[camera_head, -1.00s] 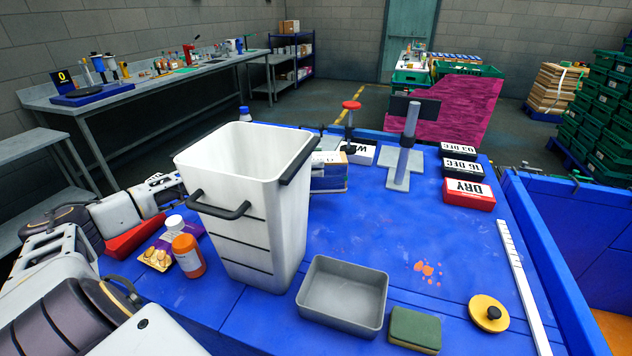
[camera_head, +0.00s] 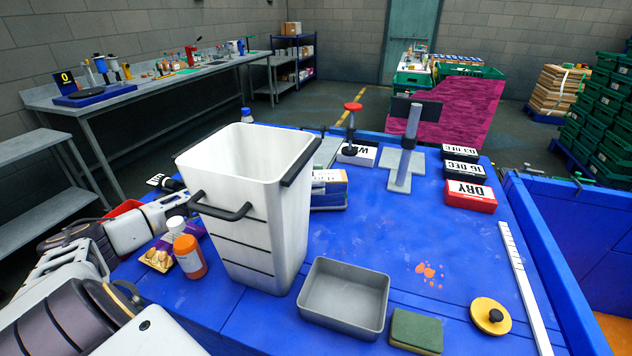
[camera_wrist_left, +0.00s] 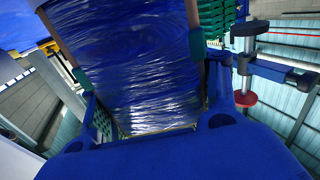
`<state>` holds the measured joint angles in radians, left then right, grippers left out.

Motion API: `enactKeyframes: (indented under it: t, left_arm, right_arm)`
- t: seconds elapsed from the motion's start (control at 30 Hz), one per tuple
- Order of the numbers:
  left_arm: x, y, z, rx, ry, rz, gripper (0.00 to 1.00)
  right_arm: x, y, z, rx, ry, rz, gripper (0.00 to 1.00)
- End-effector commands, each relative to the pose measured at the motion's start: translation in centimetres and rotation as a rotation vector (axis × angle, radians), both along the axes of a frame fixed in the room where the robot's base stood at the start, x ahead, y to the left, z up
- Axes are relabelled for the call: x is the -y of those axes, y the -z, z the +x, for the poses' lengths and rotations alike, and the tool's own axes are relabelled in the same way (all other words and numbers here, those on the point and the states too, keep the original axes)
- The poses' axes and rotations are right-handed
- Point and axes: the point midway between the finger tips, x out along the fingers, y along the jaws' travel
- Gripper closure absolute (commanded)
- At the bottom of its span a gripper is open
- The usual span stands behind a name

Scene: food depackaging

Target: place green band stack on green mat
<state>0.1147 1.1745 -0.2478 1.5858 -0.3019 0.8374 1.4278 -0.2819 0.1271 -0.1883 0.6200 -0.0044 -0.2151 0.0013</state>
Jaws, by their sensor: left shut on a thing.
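My left gripper (camera_wrist_left: 140,62) is shut on a wrapped stack (camera_wrist_left: 138,85), which fills the space between its green-tipped fingers in the wrist view as glossy blue film. In the head view my left arm reaches behind the white bin, which hides the fingers. A layered stack with a white label and a blue side (camera_head: 330,187) shows just right of the bin; it appears to be the held one. Its green band cannot be made out. A flat grey-green piece (camera_head: 327,150) lies behind it; I cannot tell if it is the green mat. My right gripper is out of view.
The tall white bin (camera_head: 255,225) stands close to my left arm. An orange jar (camera_head: 189,257), a grey tray (camera_head: 343,297), a sponge (camera_head: 416,331) and a yellow disc (camera_head: 490,314) are nearer. A clamp (camera_head: 350,130) and post (camera_head: 408,145) stand behind. The table's middle right is clear.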

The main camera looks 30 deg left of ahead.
Motion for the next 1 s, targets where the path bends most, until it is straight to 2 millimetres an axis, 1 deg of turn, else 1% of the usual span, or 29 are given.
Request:
enactKeyframes:
  t: [0.1, 0.47, 0.5, 0.7, 1.0]
  left_arm:
    - [-0.04, 0.31, 0.03, 0.002, -0.001, 0.0, 0.81]
    - [-0.02, 0.49, 0.02, 0.002, 0.0, 0.0, 0.81]
    - [-0.01, 0.63, 0.0, 0.001, 0.0, 0.001, 0.37]
    - [-0.01, 0.62, 0.0, 0.0, 0.0, 0.001, 0.11]
    - [-0.01, 0.61, 0.0, 0.0, 0.0, 0.001, 0.11]
  right_arm:
    - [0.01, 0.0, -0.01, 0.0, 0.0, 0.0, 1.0]
    - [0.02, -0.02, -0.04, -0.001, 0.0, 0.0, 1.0]
    - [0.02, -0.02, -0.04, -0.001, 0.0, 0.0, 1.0]
    - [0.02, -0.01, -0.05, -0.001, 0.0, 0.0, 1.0]
    - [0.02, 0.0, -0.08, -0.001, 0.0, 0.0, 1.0]
